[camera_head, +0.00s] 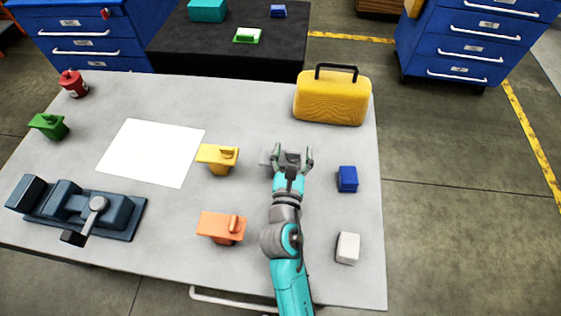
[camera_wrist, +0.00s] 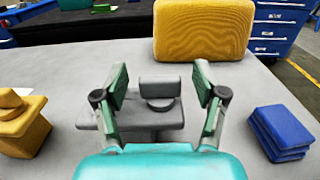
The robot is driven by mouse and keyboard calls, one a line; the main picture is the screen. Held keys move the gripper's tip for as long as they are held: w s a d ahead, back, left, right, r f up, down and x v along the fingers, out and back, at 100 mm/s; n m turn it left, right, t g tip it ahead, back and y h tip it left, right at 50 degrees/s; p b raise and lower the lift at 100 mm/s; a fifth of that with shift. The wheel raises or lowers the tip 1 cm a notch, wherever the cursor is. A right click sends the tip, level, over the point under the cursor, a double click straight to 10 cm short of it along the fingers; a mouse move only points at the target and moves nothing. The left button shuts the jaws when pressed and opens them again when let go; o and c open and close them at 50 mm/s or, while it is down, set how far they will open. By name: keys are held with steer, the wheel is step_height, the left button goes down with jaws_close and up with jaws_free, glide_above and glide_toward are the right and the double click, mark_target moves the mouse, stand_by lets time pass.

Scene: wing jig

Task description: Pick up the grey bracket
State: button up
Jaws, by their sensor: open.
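The grey bracket (camera_head: 266,157) stands on the light grey table, mostly hidden behind my gripper in the head view. In the wrist view the grey bracket (camera_wrist: 160,90) shows a flat top plate with an upright tab and a rounded part in front of it. My gripper (camera_head: 292,152) is open, with one finger on each side of the bracket's tab in the wrist view (camera_wrist: 160,80). I cannot tell whether the fingers touch it. Nothing is held.
A yellow bracket (camera_head: 218,157) stands to the left and an orange bracket (camera_head: 221,226) nearer. A blue block (camera_head: 348,179) and a white block (camera_head: 347,247) are to the right. A yellow case (camera_head: 333,98) stands behind. A blue-grey vise (camera_head: 75,208) is far left. White sheet (camera_head: 150,152) lies flat.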

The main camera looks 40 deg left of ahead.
jaws_close()
steer(key=shift+r, duration=0.15)
stand_by(0.4)
